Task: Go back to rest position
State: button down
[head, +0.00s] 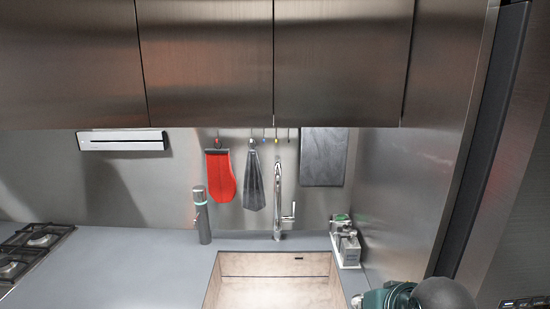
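My gripper is not visible in the head view. A dark green and grey rounded form at the bottom right corner, cut off by the frame edge, looks like part of my arm. Its fingers, and whether they hold anything, cannot be seen. The task names no object.
A sink (212,285) is set in the grey counter (120,265), with a tall chrome faucet (277,195) behind it. A grey bottle (203,222) stands left of it, a caddy (346,245) right. A gas hob (30,250) is at far left. Cabinets (205,60) hang above.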

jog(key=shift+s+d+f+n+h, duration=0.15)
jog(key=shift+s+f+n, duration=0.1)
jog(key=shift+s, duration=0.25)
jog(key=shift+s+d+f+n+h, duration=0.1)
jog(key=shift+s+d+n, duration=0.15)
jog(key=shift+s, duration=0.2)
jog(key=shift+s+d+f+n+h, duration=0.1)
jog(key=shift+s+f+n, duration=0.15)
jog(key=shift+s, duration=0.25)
